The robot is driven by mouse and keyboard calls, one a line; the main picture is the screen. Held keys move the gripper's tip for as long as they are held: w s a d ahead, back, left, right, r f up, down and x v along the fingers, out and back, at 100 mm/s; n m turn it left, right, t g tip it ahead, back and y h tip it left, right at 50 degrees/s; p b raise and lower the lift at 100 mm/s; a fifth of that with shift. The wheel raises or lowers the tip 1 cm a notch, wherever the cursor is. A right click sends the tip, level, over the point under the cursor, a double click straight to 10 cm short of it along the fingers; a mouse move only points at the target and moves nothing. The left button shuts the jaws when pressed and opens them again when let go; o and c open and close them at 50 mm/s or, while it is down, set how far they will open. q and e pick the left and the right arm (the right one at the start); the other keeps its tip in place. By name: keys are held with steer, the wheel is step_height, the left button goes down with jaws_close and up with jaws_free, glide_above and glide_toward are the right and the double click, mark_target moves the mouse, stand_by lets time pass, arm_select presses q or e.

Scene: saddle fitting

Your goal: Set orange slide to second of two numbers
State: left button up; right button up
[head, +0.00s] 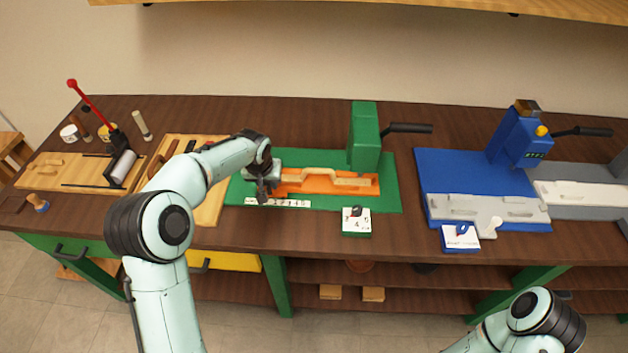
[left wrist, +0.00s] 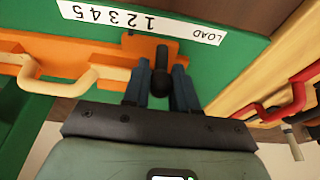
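The orange slide (head: 355,187) lies on the green base plate (head: 390,202) of the green press, with a pale wooden handle (head: 318,175) along it. My left gripper (head: 264,192) is at the slide's left end. In the left wrist view, the fingers of my left gripper (left wrist: 161,82) stand on both sides of a black knob (left wrist: 161,80) on the slide's orange end (left wrist: 140,47) and appear closed on it. My right gripper is not seen.
A white card on a green block (head: 356,222) stands at the front edge; its digits are too small to read surely. The press column (head: 364,135) rises behind the slide. A blue press (head: 520,140) stands right, wooden boards (head: 205,210) left.

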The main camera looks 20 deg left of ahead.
arm_select(q)
steer(key=shift+d, duration=0.35)
steer(key=shift+c, duration=0.2)
steer(key=shift+w+d, duration=0.25)
steer(key=shift+d, duration=0.65)
steer(key=shift+w+d, duration=0.2)
steer(key=shift+d, duration=0.55)
steer(key=shift+a, duration=0.1)
steer(key=o, duration=0.8)
